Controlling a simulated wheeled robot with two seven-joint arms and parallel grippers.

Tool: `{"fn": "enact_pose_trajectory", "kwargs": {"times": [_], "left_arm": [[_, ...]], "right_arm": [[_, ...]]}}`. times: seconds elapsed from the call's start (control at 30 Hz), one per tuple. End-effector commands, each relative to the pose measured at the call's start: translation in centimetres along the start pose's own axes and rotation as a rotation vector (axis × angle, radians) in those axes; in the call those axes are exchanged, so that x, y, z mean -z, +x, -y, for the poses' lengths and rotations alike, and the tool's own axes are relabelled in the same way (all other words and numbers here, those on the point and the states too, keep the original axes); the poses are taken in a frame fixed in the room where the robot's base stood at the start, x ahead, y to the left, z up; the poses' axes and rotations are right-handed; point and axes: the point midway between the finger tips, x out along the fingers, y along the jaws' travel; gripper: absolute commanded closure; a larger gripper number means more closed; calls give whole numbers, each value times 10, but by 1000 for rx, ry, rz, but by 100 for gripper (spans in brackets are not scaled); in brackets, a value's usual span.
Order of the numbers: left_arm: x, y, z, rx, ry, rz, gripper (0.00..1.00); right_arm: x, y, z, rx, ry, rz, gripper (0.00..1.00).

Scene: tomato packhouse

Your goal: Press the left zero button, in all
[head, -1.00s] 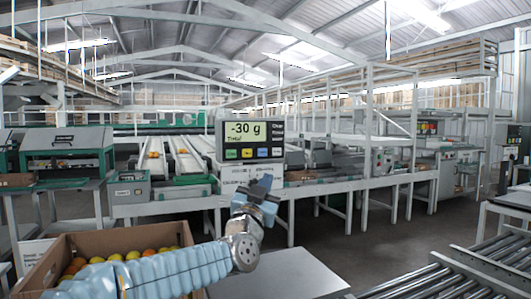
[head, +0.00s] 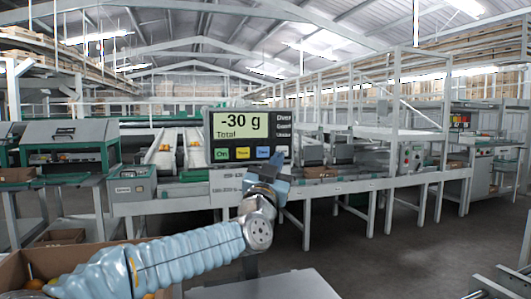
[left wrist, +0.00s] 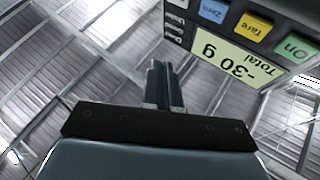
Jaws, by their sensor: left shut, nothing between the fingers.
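The scale display (head: 241,125) is a dark panel reading "-30 g" and "Total". Its lower row has a green On button (head: 221,154), a yellow button (head: 243,153), a blue button (head: 263,152) and a white one at the right. In the left wrist view the panel is upside down, with the blue button, labelled Zero, (left wrist: 212,11) at the top edge. My left gripper (head: 277,163) is shut and empty, just below the right part of the button row. Its closed fingers (left wrist: 161,72) point up, left of the panel. I cannot tell whether they touch it. My right gripper is not in view.
A cardboard box (head: 14,270) with tomatoes stands at the lower left, partly behind my left arm. A grey flat surface (head: 285,287) lies below the gripper. Sorting lines and metal frames (head: 400,178) stand behind. Open floor shows at the right.

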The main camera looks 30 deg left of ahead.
Motion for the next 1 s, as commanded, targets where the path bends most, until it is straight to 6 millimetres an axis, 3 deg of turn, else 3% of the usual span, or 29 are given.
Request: {"fn": "enact_pose_trajectory", "kwargs": {"times": [0.27,0.6,1.0], "left_arm": [[-6,7,5,1,2,1,100],[-27,41,29,2,6,1,100],[-45,61,44,0,1,0,100]], "right_arm": [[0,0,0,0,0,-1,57],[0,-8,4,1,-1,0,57],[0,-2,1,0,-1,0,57]]}}
